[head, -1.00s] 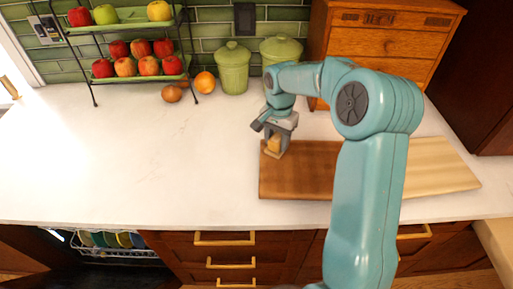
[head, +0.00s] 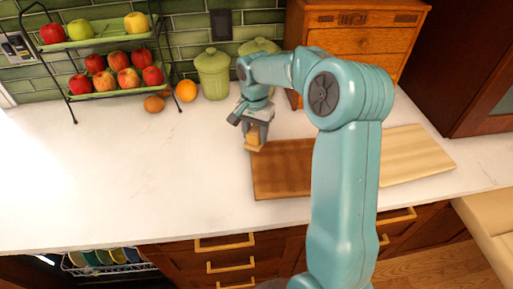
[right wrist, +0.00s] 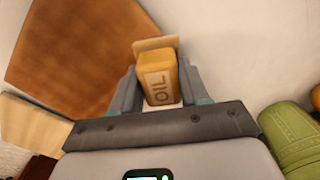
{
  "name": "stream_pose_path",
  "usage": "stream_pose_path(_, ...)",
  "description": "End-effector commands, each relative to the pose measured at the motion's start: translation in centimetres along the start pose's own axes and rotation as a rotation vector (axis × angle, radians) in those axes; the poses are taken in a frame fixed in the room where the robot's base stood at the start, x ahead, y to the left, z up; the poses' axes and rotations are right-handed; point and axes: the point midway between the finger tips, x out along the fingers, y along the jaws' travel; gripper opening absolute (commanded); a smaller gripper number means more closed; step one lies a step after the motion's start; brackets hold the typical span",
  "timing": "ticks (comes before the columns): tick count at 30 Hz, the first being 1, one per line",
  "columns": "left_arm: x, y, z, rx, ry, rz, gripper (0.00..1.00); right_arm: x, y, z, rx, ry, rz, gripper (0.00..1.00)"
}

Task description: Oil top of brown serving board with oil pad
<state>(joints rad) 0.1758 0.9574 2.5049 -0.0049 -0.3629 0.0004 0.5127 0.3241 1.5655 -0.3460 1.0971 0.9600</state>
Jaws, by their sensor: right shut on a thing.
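The brown serving board (head: 283,174) lies flat on the white counter, partly hidden behind my right arm in the head view. It also fills the upper left of the right wrist view (right wrist: 75,52). My right gripper (head: 257,130) is shut on the oil pad (head: 254,139), a yellow block with a flat tan base. In the right wrist view the pad (right wrist: 159,76) sits between the fingers with its OIL label showing. The pad is at the board's back left corner, by its edge; I cannot tell whether it touches the board. My left gripper is not in view.
A pale wooden board (head: 415,155) lies right of the brown one. Green lidded jars (head: 212,75), an orange (head: 186,91) and a wooden drawer cabinet (head: 355,42) stand behind. A two-tier fruit rack (head: 110,92) is back left. The counter's left part is clear.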

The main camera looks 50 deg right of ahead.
Motion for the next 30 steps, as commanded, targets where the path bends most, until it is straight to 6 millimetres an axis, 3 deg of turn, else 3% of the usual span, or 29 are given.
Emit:
stream_pose_path(12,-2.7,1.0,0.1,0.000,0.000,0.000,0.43,-3.9,0.2,0.0,-0.007,0.000,-0.001,0.16)
stream_pose_path(25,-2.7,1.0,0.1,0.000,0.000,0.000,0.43,-3.8,0.0,0.3,-0.026,-0.001,0.000,0.16)
stream_pose_path(30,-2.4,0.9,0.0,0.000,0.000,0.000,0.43,-2.6,-2.7,3.5,-0.205,-0.008,-0.002,0.16)
